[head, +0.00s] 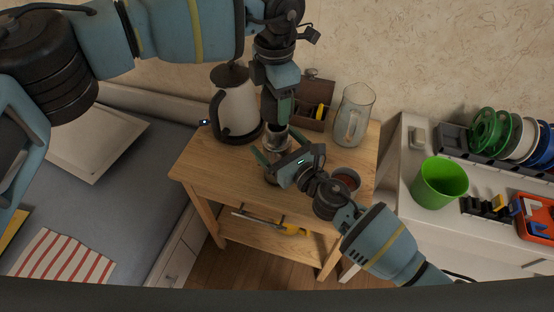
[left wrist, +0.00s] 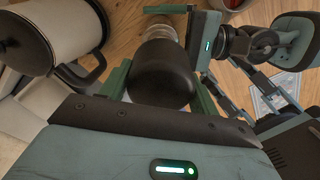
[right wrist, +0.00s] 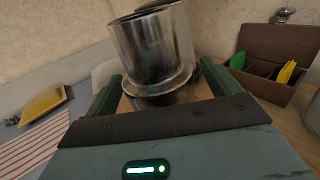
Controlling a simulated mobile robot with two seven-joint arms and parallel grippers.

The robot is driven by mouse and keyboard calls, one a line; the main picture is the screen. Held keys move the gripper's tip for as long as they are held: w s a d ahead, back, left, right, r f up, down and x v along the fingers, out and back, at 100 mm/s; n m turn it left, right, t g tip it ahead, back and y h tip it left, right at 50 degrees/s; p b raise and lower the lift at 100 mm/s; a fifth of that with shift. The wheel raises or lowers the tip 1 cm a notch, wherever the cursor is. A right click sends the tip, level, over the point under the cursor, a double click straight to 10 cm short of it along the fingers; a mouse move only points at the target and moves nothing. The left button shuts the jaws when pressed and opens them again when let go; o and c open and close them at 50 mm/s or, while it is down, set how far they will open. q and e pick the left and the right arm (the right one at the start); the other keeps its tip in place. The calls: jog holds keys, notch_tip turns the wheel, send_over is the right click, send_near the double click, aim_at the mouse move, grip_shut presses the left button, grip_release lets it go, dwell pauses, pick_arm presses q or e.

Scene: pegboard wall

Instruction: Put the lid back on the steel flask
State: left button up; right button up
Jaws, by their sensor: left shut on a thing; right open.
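The steel flask (right wrist: 153,50) stands between the spread fingers of my right gripper (right wrist: 160,95). Its shiny body also shows in the head view (head: 275,138), on the wooden table below my left gripper (head: 277,122). In the left wrist view, my left gripper (left wrist: 160,92) is shut on a dark, rounded cylinder, which looks like the lid (left wrist: 163,72). Steel of the flask shows just beyond it. I cannot tell whether lid and flask touch. My right gripper (head: 275,165) is open, low beside the flask. The flask's lower part is hidden by it.
A white and black kettle (head: 238,108) stands close on the left of the wooden table (head: 205,165). A glass pitcher (head: 354,115) and a brown compartment box (head: 318,88) stand behind. A cup of red-brown contents (head: 347,180) is right of my right gripper.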

aim_at(276, 126)
jog(key=shift+w, duration=0.1)
jog(key=c, duration=1.5)
pick_arm(q)
jog(key=shift+f, duration=2.45)
pick_arm(e)
jog(key=shift+o, duration=0.2)
pick_arm(q)
jog(key=shift+f, duration=0.9)
jog(key=shift+f, duration=0.55)
